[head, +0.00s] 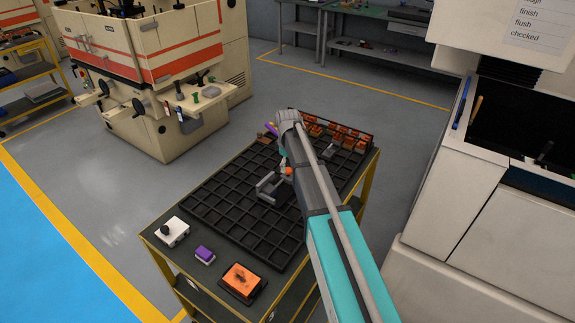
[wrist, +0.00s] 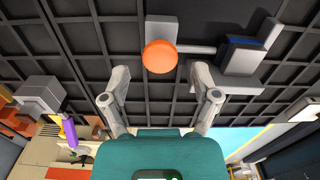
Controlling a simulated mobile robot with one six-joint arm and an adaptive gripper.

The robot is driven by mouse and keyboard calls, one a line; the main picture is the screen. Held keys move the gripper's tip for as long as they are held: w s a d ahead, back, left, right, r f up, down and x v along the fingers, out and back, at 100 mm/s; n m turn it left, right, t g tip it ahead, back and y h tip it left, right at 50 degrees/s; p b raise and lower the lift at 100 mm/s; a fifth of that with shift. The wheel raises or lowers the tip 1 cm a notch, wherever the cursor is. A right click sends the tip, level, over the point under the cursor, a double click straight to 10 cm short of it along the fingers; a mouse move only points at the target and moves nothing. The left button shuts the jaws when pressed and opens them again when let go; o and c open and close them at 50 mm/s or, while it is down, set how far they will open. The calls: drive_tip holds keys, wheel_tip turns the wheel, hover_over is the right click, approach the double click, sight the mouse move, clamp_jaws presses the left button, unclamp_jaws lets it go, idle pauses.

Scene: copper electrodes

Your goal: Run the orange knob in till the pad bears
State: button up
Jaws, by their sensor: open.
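The orange knob (wrist: 160,56) shows round and face-on in the wrist view, with a grey block (wrist: 162,27) behind it. I cannot tell whether a pad touches that block. In the head view the knob (head: 288,171) sits by the grey fixture (head: 268,189), partly hidden by my arm.
The fixture stands on a black gridded tray (head: 215,205) on a yellow-framed cart. Orange-topped blocks (head: 335,132) fill the tray's far edge. A white box (head: 172,232), a purple block (head: 204,255) and an orange block (head: 241,280) lie along the near edge. The tray's left half is bare.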

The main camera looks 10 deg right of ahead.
drive_tip(key=shift+r+p, duration=1.85)
drive_tip(key=shift+r, duration=0.35)
drive_tip(key=s+m, duration=0.9)
drive_tip(key=s, duration=1.7)
drive_tip(key=shift+m, duration=0.4)
drive_tip(key=shift+s, duration=0.1)
